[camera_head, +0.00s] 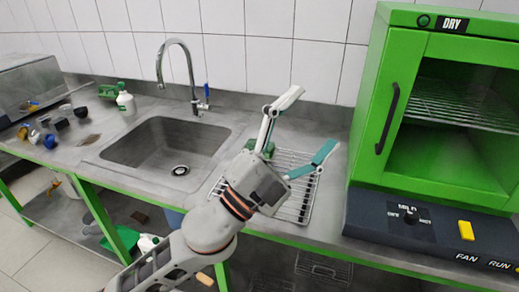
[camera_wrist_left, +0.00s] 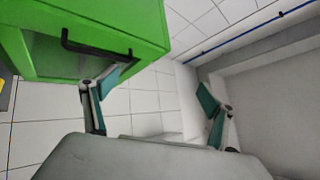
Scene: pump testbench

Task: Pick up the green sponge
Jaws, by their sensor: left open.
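A small dark green block (camera_head: 266,148), which looks like the sponge, is by the back left of the wire drying rack (camera_head: 303,203). My left gripper covers part of it, so its full shape and what it rests on are unclear. Another green item (camera_head: 107,91) is at the back left of the counter, beside a white bottle; I cannot tell what it is. My left gripper (camera_head: 309,124) is open and empty above the rack, fingers spread toward the upper right. The left wrist view also shows its open fingers (camera_wrist_left: 159,92), with no sponge between them. My right gripper is out of view.
A sink (camera_head: 165,150) with a tall faucet (camera_head: 178,62) is left of the rack. A green drying cabinet (camera_head: 384,100) stands close on the right, over a dark control panel. White bottle (camera_head: 126,101) and several small items sit at the far left. The tiled wall closes the back.

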